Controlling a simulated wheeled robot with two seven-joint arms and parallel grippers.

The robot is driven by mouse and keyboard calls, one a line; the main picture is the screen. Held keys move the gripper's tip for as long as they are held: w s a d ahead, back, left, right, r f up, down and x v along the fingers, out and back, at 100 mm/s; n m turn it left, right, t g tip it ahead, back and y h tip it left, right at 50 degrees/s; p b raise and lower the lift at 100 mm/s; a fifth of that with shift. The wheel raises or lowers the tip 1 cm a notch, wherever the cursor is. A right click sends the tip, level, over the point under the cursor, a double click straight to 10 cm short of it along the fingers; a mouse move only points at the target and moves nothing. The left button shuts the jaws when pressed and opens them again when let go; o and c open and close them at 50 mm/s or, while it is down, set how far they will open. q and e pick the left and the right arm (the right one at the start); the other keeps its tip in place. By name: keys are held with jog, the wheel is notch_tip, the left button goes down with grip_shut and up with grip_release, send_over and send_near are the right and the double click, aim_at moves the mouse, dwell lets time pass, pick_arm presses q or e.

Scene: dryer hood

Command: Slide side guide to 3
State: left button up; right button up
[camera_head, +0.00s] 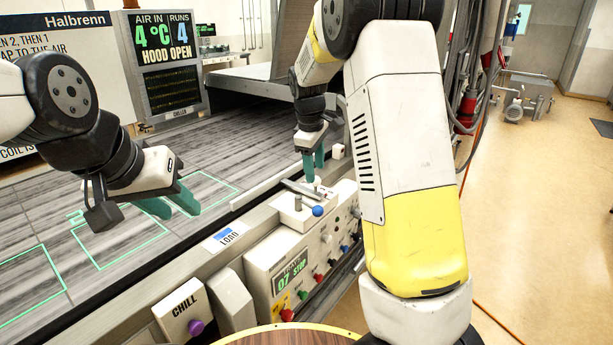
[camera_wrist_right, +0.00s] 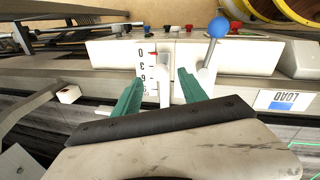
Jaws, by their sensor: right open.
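A white upright tab (camera_wrist_right: 165,72), apparently the side guide's handle, stands beside a white number scale (camera_wrist_right: 142,70) in the right wrist view. The scale shows 0, 3 and 6, and a small red pointer (camera_wrist_right: 153,53) sits near the 0. My right gripper (camera_wrist_right: 158,92) is open, with its teal fingers on either side of the tab; I cannot tell whether they touch it. In the head view, the right gripper (camera_head: 315,166) hangs low over the machine's edge, hiding the scale. My left gripper (camera_head: 172,204) is open and empty above the belt.
A blue-ball lever (camera_head: 317,211) stands close to the right gripper. A control panel (camera_head: 292,277) with coloured buttons is below it, and a CHILL box (camera_head: 190,312) stands nearer. The grey belt (camera_head: 215,150) is largely clear. A screen (camera_head: 165,50) reads HOOD OPEN.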

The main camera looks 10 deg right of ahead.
jog(key=shift+w+d+f, duration=0.1)
jog(key=shift+w+f, duration=0.05)
jog(key=shift+f, duration=0.75)
jog(key=shift+w+d+f, duration=0.1)
jog(key=shift+f, duration=0.75)
jog(key=shift+w+d+f, duration=0.1)
jog(key=shift+w+f, duration=0.05)
jog(key=shift+f, duration=0.75)
grip_shut()
